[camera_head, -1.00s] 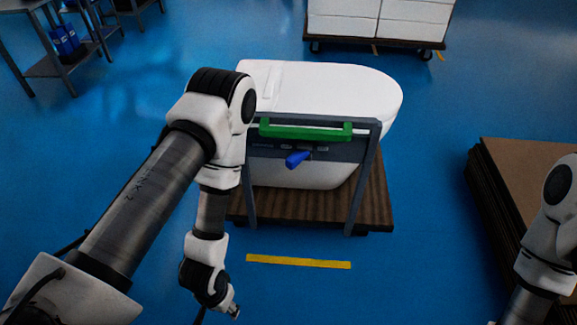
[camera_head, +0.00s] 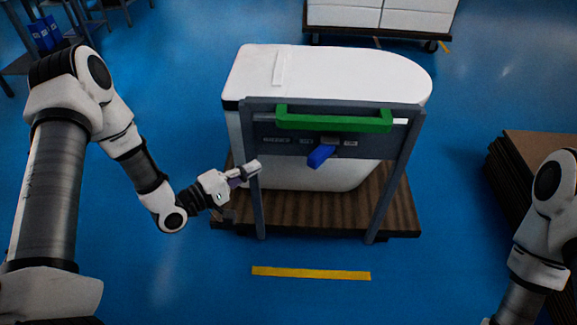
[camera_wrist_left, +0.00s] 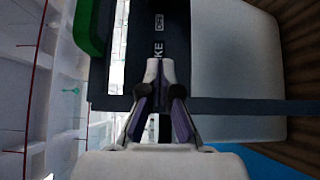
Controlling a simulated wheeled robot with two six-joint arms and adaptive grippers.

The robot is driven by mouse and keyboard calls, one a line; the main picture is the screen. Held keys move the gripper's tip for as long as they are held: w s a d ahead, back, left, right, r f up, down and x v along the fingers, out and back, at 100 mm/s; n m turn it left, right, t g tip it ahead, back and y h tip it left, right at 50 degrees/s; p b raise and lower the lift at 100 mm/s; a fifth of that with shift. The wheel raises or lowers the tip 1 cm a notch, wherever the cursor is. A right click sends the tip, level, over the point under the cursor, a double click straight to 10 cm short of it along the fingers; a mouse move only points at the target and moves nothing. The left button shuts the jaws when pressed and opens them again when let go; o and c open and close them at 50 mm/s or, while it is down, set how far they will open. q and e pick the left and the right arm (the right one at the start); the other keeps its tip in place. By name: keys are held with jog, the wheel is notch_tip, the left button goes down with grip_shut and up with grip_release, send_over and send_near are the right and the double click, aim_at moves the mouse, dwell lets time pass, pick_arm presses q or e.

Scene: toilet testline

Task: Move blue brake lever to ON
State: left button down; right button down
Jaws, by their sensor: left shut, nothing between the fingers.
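The blue brake lever (camera_head: 321,156) sits on the dark grey crossbar (camera_head: 290,147) of the cart frame, pointing down and slightly left. Small pale labels flank it, too small to read in the head view. My left gripper (camera_head: 255,167) is shut and empty, beside the frame's left post and left of the lever, apart from it. In the left wrist view, the closed fingertips (camera_wrist_left: 160,68) point at the crossbar, near a label ending in "KE" with a small box beside it. The lever is not visible there. My right arm shows at the right; its gripper is out of view.
A green handle (camera_head: 335,121) runs along the frame above the lever. A white toilet (camera_head: 340,70) stands behind it on a brown wooden base (camera_head: 290,213). Stacked brown sheets (camera_head: 535,150) lie at the right. Blue floor is clear in front, with a yellow strip (camera_head: 310,273).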

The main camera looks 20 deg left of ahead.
aim_at(322, 153)
pick_arm(q)
jog(key=w+d, duration=0.7)
jog(key=d, duration=0.2)
jog(key=shift+d+r+b, duration=0.2)
jog(key=shift+d+b, duration=0.1)
jog(key=shift+b, duration=0.1)
dwell(0.4)
